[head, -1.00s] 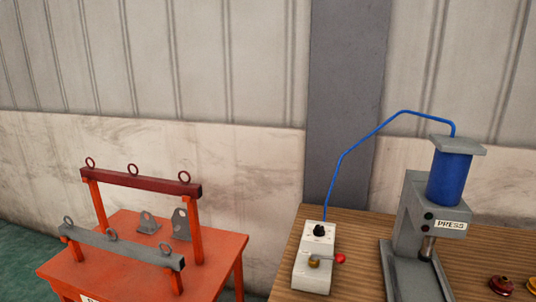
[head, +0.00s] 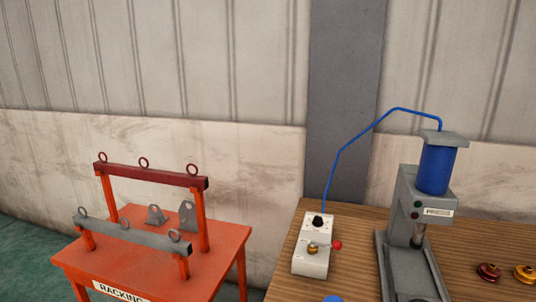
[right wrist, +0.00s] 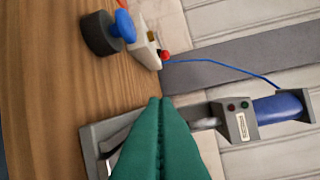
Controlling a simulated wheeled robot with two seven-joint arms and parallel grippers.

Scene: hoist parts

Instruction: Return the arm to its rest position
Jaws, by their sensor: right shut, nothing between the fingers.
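My right gripper (right wrist: 160,103) shows in the right wrist view as two green fingers pressed together, with nothing between them. Its fingers cover part of the base of the grey press (right wrist: 92,140), so I cannot tell how far apart they are. The press, with a blue cylinder (head: 437,168), also stands on the wooden table in the head view. Neither gripper shows in the head view. My left gripper is not in view.
A white control box (head: 312,245) with a red knob stands left of the press, joined by a blue hose (head: 365,133). A black piece with a blue top (right wrist: 100,32) stands nearby. Red and gold parts (head: 489,272) lie right. An orange racking table (head: 150,262) holds lifting beams.

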